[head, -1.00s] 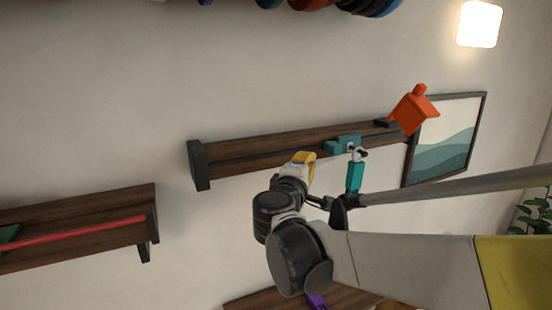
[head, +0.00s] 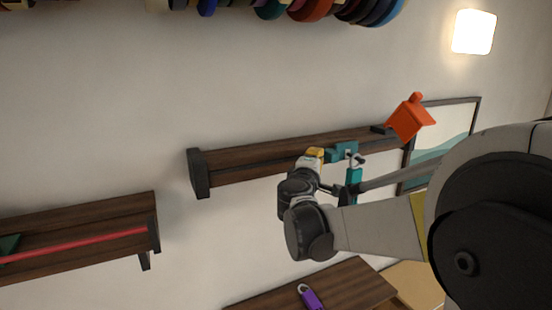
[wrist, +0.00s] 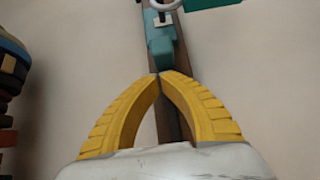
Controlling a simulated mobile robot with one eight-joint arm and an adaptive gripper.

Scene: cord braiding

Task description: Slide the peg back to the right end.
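The peg is a teal block (head: 342,151) with a metal ring, on the slotted dark wooden rail (head: 240,165) on the wall. It sits right of the rail's middle, short of the orange piece at the right end. A teal handle (head: 354,177) hangs below it. In the wrist view the teal block (wrist: 161,50) lies straight beyond my fingertips, with the ring above it. My gripper (head: 318,153) has yellow fingers and is on the block's left side. In the wrist view its tips (wrist: 160,76) meet, with nothing visible between them. They look touching or nearly touching the block.
An orange house-shaped piece (head: 409,119) is at the rail's right end, before a framed picture (head: 455,112). A dark bracket (head: 198,173) ends the rail on the left. A second rail with a red cord (head: 90,240) is lower left. Colored spools (head: 310,8) line the top.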

